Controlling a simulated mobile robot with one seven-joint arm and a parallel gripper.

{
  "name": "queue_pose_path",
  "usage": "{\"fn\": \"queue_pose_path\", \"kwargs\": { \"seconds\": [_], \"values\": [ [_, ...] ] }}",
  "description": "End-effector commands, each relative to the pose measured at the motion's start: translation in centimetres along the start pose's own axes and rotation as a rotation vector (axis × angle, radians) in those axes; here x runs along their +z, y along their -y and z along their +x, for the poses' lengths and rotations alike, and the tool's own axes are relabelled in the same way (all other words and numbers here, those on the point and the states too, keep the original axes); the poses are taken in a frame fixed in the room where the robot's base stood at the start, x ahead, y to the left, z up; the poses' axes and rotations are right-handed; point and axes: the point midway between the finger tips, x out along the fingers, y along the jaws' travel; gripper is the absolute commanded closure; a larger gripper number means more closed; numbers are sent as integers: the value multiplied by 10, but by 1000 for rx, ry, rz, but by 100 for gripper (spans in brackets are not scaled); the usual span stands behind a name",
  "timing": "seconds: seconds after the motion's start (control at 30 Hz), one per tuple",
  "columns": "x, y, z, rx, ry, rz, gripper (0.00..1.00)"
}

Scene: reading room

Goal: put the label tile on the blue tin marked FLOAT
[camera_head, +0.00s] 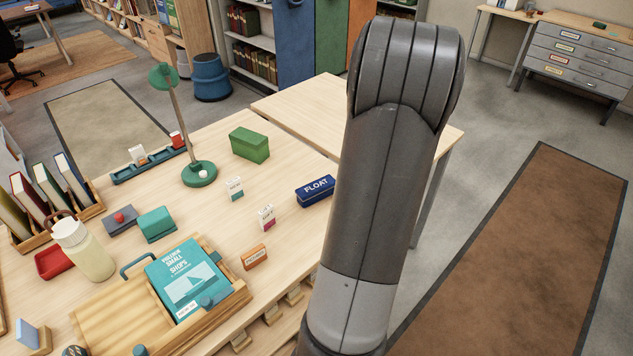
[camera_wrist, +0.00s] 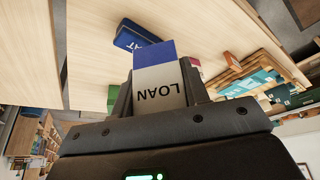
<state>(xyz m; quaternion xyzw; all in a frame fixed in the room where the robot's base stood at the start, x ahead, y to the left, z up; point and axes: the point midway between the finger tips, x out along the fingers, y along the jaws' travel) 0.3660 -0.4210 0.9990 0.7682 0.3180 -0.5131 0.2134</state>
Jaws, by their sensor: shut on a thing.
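In the wrist view my gripper (camera_wrist: 159,92) is shut on a label tile (camera_wrist: 158,78). The tile is white with a blue band and reads LOAN upside down in that view. The blue tin marked FLOAT (camera_head: 317,190) stands on the table, just left of my arm in the head view. In the wrist view the blue tin (camera_wrist: 133,36) lies beyond the tile's blue end, slightly left, with part of its lettering showing. The tile looks apart from the tin. My gripper and the held tile do not show in the head view.
Two white cards, one teal-banded (camera_head: 234,188) and one magenta-banded (camera_head: 266,217), stand left of the tin, with an orange block (camera_head: 254,257) in front. A green box (camera_head: 249,145) and green lamp (camera_head: 199,174) stand farther back. A wooden tray (camera_head: 232,303) holds a teal book.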

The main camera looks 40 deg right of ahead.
Motion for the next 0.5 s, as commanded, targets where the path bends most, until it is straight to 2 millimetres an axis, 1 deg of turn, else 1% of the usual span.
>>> {"fn": "queue_pose_path", "kwargs": {
  "seconds": [0.3,0.4,0.5],
  "values": [
    [-44,-30,65,-5,-2,-3,82],
    [-54,-37,82,-4,-1,-2,82],
    [-62,-43,92,-2,-1,-2,82]
  ]
}}
